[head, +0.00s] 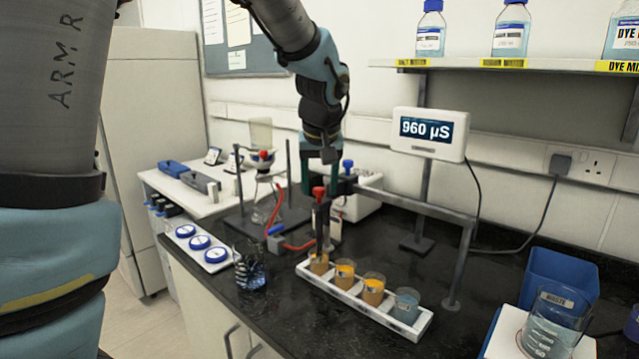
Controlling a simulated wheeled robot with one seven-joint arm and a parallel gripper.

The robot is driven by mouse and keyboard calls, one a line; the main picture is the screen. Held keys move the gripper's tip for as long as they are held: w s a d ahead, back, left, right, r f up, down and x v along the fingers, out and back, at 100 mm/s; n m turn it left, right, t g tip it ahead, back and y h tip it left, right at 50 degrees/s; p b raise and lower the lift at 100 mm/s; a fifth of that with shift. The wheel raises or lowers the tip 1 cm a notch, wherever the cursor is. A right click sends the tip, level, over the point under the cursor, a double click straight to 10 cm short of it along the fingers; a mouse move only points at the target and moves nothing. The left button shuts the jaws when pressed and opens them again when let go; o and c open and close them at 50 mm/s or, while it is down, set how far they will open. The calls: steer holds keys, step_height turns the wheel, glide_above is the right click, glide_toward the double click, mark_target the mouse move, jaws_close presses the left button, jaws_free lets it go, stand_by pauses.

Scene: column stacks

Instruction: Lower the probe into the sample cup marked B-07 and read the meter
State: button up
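The meter (430,131) shows 960 µS on its screen. Below it, a white tray (350,299) holds a row of several cups: the leftmost (319,265), two with orange contents (344,275) (373,291), and one grey-blue (407,307). Their labels are too small to read, so I cannot tell which is B-07. A dark upright probe (320,225) with a red top stands over the leftmost cup; its lower end appears to reach into it. My gripper (322,182) points down at the probe's red top. I cannot tell whether its fingers hold it.
A grey horizontal bar (420,206) runs from the probe to a post right of the tray. A dark-patterned glass (249,268) stands left of the tray. A blue bin (557,280) and a beaker (553,325) are at right. A shelf (520,65) with bottles is above.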

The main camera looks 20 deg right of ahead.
jaws_close()
steer(key=shift+r, duration=0.15)
stand_by(1.0)
